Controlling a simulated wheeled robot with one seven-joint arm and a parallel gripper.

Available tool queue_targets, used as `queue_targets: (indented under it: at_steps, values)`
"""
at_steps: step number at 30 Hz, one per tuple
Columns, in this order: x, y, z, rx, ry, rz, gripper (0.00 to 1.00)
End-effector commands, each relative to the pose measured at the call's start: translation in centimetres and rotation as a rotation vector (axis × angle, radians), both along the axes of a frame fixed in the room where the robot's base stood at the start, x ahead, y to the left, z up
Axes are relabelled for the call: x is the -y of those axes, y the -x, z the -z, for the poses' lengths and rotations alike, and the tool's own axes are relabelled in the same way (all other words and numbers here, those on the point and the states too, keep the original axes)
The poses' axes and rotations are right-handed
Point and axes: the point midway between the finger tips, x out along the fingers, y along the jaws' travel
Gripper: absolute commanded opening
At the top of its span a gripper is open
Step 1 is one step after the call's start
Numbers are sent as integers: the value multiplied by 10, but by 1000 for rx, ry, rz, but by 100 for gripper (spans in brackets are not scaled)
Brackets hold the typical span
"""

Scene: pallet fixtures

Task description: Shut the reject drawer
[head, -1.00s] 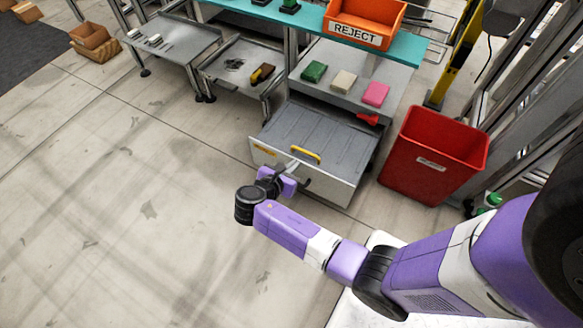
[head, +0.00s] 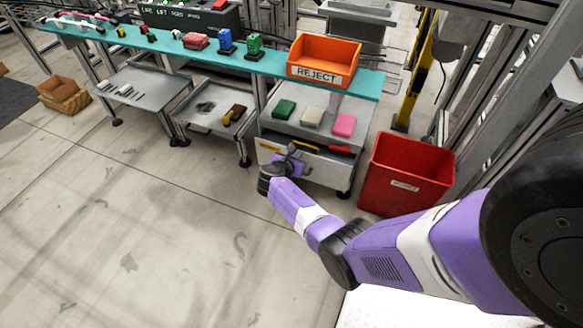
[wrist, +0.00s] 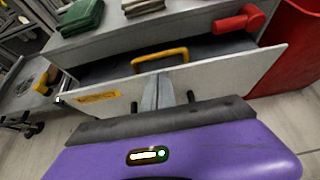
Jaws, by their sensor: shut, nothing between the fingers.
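The reject drawer is a grey drawer with a pale front panel (head: 318,169) and a yellow label, under the grey cabinet top at the centre of the head view. It is partly out: the wrist view shows a dark gap behind the top edge of its front panel (wrist: 225,76). A yellow bar handle (wrist: 160,58) stands just behind that edge. My gripper (wrist: 165,92) is shut and empty, its fingertips at the front panel below the yellow bar; I cannot tell whether they touch it. In the head view my gripper (head: 292,152) partly covers the panel's left half.
A red lever (wrist: 238,20) sticks out at the cabinet's right front. A red bin (head: 407,175) stands close on the right. Green, cream and pink blocks (head: 312,117) lie on the cabinet top, below an orange REJECT bin (head: 322,62).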

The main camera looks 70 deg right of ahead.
Motion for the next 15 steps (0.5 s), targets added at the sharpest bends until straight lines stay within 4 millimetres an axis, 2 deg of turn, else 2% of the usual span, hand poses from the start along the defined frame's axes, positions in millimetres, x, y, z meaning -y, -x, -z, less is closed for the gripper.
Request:
queue_targets:
  at_steps: [6,15]
  values:
    - [16,0,1,0,-2,1,0]
    - [18,0,1,-1,-2,1,0]
